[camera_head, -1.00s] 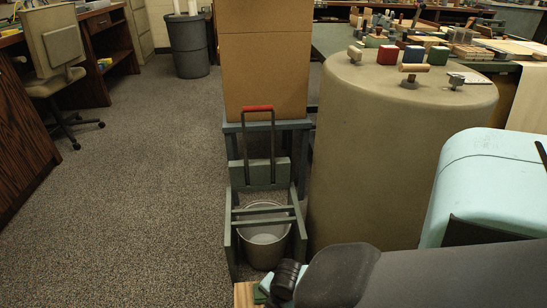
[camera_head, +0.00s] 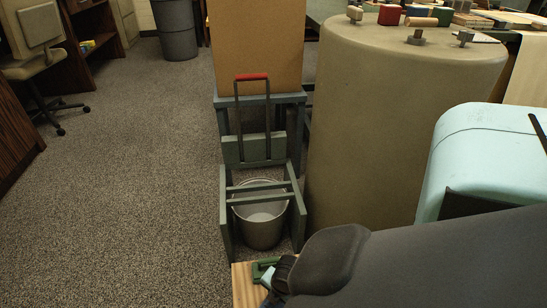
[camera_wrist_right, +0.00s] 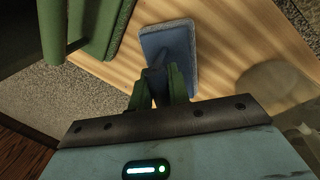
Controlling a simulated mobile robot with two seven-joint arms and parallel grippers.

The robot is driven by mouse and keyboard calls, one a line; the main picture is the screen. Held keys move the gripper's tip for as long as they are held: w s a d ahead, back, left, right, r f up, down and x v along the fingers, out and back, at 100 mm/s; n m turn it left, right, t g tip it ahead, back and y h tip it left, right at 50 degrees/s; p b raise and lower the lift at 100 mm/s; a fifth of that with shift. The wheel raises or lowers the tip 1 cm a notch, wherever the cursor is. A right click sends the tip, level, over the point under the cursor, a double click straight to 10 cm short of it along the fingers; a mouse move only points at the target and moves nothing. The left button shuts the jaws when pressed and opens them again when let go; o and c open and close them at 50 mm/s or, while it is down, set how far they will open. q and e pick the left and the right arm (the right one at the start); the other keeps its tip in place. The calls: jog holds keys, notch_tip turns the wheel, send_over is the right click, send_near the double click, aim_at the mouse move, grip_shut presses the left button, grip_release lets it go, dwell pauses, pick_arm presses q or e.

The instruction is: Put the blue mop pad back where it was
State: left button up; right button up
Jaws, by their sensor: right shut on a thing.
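The blue mop pad (camera_wrist_right: 180,50) is a flat, pale-edged blue rectangle in the upper middle of the right wrist view. My right gripper (camera_wrist_right: 160,82) is shut on its narrow blue upper part, which its green fingers partly hide. The pad is over a light striped wooden top; I cannot tell whether it touches it. In the head view, my right gripper (camera_head: 268,274) is small and partly hidden by my arm, above the wooden top at the bottom edge. My left gripper is not in view.
Green flat pieces (camera_wrist_right: 100,25) lie on the wooden top (camera_wrist_right: 235,60), left of the blue pad. In the head view, a grey bucket (camera_head: 262,222) stands in a green frame (camera_head: 226,215) beyond the wooden top (camera_head: 243,285). A large tan cylinder (camera_head: 400,130) stands right.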

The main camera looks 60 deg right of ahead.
jog(key=shift+r, duration=0.15)
jog(key=shift+f, duration=0.2)
jog(key=o, duration=0.7)
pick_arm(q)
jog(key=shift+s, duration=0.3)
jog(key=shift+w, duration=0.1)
pick_arm(e)
jog(key=shift+r, duration=0.55)
pick_arm(q)
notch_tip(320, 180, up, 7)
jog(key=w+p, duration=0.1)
jog(key=p, duration=0.5)
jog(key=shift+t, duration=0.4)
pick_arm(e)
jog(key=v, duration=1.1)
jog(key=shift+r, duration=0.1)
